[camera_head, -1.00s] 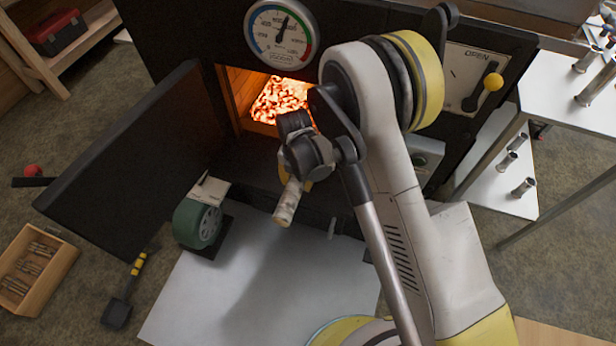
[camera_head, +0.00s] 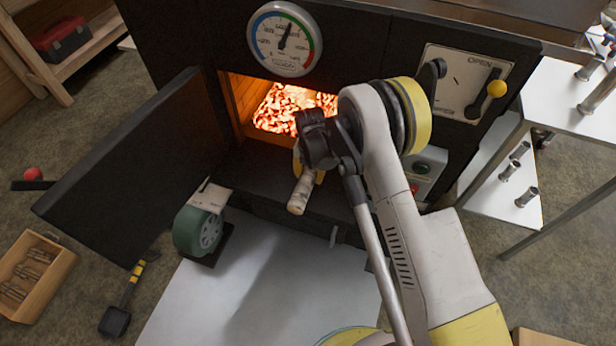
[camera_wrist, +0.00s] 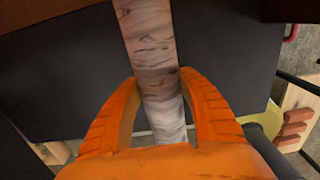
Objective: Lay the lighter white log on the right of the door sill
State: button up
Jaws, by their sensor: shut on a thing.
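The white log (camera_head: 301,193) is held in my gripper (camera_head: 306,172) just in front of the open firebox mouth in the head view. In the wrist view my orange gripper (camera_wrist: 160,95) is shut on the pale, dark-streaked log (camera_wrist: 150,40), which runs up between its fingers. The door sill (camera_head: 262,178) is the dark ledge below the glowing opening (camera_head: 285,107). The log appears to be above the sill, near its right part; I cannot tell whether it touches. My arm hides the right end of the sill.
The black door (camera_head: 140,165) stands open to the left. A gauge (camera_head: 284,38) is above the opening.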

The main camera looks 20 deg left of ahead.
jog(key=o, duration=1.5)
notch_tip(320, 180, up, 8)
jog(key=shift+f, duration=0.25)
